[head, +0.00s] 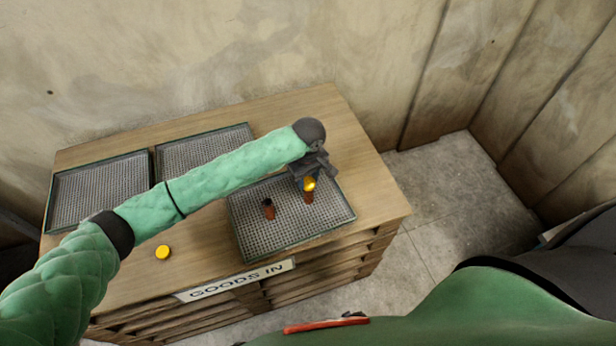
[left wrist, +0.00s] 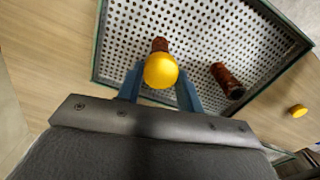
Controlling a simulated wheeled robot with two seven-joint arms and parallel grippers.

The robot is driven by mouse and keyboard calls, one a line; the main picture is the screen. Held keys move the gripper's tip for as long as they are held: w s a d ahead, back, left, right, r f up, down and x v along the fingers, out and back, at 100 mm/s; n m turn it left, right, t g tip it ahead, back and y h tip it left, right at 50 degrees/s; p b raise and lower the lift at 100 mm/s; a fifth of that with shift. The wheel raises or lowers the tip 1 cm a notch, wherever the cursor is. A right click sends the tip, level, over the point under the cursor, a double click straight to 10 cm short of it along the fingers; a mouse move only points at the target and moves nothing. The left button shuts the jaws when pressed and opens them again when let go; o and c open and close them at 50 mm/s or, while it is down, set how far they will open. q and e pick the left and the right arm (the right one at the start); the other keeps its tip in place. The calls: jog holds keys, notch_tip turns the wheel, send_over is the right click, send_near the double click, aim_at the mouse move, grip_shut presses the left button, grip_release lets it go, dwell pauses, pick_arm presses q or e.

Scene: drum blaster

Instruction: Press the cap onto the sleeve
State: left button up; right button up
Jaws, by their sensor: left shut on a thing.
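My left gripper (head: 309,183) is shut on a yellow cap (left wrist: 160,70), which also shows in the head view (head: 310,184). The cap is over the top of a brown sleeve (head: 308,197) in the right tray; the sleeve's end also shows in the left wrist view (left wrist: 159,44). I cannot tell whether cap and sleeve touch. A second brown sleeve (head: 268,209) stands in the same tray, with a dark open top, and shows in the left wrist view (left wrist: 228,81). Another yellow cap (head: 163,252) lies on the table at left. My right gripper is not in view.
The right perforated tray (head: 290,237) has a low green rim. Two empty trays (head: 98,192) (head: 203,146) lie at the back left. A "GOODS IN" sign (head: 236,280) is on the table's front edge. Bare wood (head: 355,150) is clear at the right.

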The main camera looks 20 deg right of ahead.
pick_arm(q)
jog(key=shift+f+p, duration=0.4)
jog(key=shift+f, duration=0.05)
dwell(0.9)
jog(key=shift+p, duration=0.55)
dwell(0.4)
jog(key=shift+f+p, duration=0.3)
jog(key=shift+p, duration=0.15)
dwell(0.8)
jog(key=o, duration=1.5)
jog(key=shift+r+p, duration=2.55)
jog(key=shift+p, duration=0.05)
